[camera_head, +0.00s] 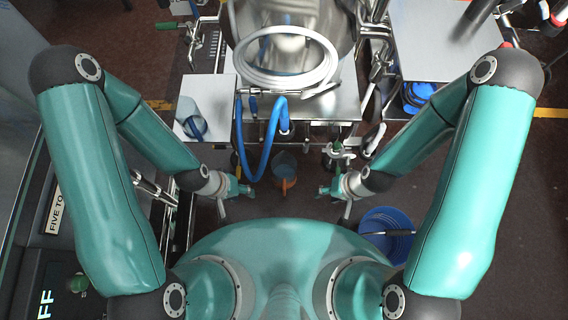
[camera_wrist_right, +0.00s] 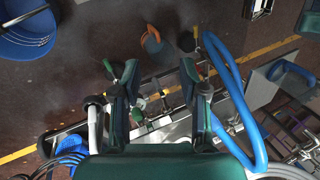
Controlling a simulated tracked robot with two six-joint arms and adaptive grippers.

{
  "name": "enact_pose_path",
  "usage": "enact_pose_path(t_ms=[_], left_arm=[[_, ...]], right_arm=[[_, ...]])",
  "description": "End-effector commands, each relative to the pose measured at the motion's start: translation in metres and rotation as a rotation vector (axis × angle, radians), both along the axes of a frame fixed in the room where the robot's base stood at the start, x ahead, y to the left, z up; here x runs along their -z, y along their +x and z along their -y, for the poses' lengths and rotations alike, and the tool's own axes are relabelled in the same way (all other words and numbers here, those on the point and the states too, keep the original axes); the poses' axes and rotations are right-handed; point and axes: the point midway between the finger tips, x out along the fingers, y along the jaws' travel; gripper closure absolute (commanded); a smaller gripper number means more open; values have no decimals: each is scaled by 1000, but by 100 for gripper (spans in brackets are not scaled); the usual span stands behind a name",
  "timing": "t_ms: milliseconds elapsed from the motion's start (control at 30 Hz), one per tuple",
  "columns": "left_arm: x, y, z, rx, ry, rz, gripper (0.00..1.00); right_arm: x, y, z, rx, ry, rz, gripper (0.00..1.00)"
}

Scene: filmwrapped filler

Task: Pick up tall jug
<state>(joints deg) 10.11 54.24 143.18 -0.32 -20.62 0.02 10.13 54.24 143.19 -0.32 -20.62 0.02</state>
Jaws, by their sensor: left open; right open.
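No vessel stands out clearly as a tall jug. A small grey-blue and orange object (camera_head: 287,184), possibly the jug, shows in the head view low between my grippers. An orange curved part (camera_wrist_right: 151,36) shows in the right wrist view beyond the fingers; it may be the same object. My left gripper (camera_head: 238,190) is open and empty, left of that object. My right gripper (camera_head: 328,192) is open and empty, to its right and apart from it. In the wrist view my right fingers (camera_wrist_right: 165,100) are spread with nothing held between them.
A large metal vessel with a coiled white hose (camera_head: 290,85) stands ahead on a metal frame. A blue hose (camera_head: 268,140) hangs in front of it. A blue bucket (camera_head: 400,218) stands on the floor at right. A white-topped stand (camera_head: 205,92) is at left.

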Motion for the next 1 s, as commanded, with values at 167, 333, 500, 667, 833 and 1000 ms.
enact_pose_path(t_ms=[167,333,500,667,833,1000], left_arm=[[15,0,0,0,0,0,50],[61,0,0,0,0,0,50],[130,0,0,0,0,0,50],[196,0,0,0,0,0,50],[257,0,0,0,0,0,50],[301,0,0,0,0,0,50]], right_arm=[[20,3,2,19,-1,-19,51],[84,10,7,93,0,-96,51],[180,22,13,220,16,-229,51],[270,34,16,355,54,-368,51],[351,48,17,489,113,-500,51],[406,60,15,586,174,-599,51]])
